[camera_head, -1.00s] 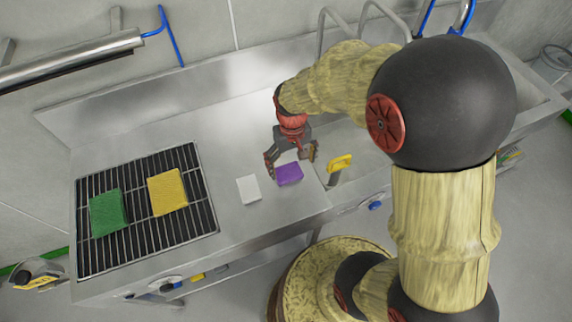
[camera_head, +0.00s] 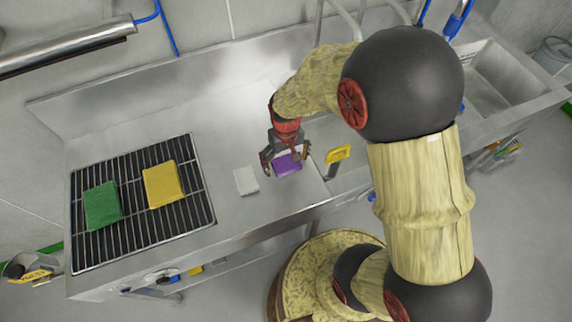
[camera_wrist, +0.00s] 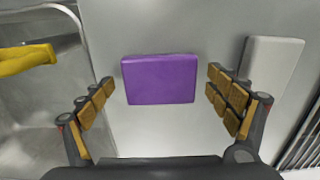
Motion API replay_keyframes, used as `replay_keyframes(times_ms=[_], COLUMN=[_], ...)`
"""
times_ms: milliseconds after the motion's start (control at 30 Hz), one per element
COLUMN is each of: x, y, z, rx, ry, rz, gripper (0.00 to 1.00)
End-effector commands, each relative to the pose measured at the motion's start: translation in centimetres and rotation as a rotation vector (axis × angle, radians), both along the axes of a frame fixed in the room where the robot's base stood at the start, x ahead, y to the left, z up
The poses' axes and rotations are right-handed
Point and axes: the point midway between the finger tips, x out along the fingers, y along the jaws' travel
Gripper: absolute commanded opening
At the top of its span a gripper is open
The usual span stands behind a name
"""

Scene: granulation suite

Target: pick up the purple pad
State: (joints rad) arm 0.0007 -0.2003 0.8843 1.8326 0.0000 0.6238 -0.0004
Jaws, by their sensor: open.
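The purple pad (camera_head: 287,165) lies flat on the steel counter, left of the sink basin edge. In the wrist view the purple pad (camera_wrist: 160,79) sits between and a little beyond my two spread fingers, with a gap on each side. My gripper (camera_head: 284,160) is open and empty, just above and behind the pad in the head view. It also shows in the wrist view (camera_wrist: 160,92), with padded fingers left and right of the pad. Neither finger visibly touches it.
A white pad (camera_head: 246,180) lies close to the left of the purple one. A green pad (camera_head: 102,205) and a yellow pad (camera_head: 163,184) lie on a black slatted grate (camera_head: 133,240). A yellow-handled tool (camera_head: 338,154) stands to the right, near a basin.

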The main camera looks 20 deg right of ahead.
Motion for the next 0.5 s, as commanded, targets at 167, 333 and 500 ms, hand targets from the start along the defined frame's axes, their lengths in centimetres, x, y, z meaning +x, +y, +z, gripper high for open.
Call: replay_keyframes(times_ms=[167,333,500], x=[-0.03,-0.04,-0.05], y=[0.00,0.00,0.00], z=[0.03,0.03,0.03], rx=[0.000,0.000,0.000], ry=[0.001,0.001,0.001], rz=[0.000,0.000,0.000], gripper=[0.82,0.72,0.63])
